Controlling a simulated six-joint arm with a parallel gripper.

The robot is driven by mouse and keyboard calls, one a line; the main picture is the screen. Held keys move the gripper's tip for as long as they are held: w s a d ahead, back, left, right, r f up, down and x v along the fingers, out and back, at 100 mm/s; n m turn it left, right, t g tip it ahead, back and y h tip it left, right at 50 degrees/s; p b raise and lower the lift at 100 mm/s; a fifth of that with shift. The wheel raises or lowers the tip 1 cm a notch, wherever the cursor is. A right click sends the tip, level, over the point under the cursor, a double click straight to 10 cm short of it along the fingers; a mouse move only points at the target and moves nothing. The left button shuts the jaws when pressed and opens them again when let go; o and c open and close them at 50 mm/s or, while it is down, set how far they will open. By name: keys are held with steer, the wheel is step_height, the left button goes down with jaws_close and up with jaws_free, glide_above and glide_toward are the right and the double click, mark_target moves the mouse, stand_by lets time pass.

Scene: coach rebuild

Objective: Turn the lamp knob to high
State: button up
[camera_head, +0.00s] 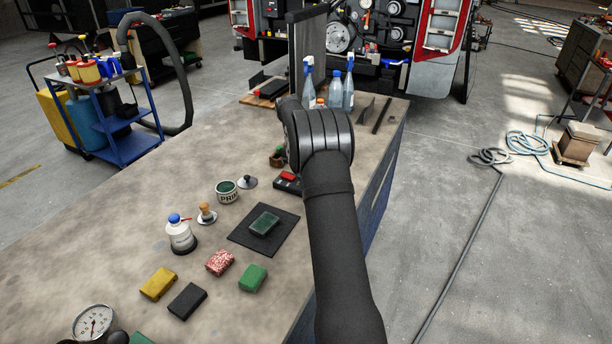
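I cannot make out a lamp or its knob for certain. A small black device with a red part (287,182) lies on the workbench (130,235), partly hidden by my arm. A dark upright panel with a bar across its top (310,42) rises behind my arm, and I cannot tell what it is. My arm reaches up from the bottom over the bench's right part and bends near the middle. My gripper is not visible; the arm's bend hides the area beyond it.
A dark mat (285,228) holds a green block. A paint tin (227,192), white bottle (180,235), several coloured blocks and a gauge (94,322) stand on the bench. Spray bottles (335,92) stand at the back. The bench's left part is clear.

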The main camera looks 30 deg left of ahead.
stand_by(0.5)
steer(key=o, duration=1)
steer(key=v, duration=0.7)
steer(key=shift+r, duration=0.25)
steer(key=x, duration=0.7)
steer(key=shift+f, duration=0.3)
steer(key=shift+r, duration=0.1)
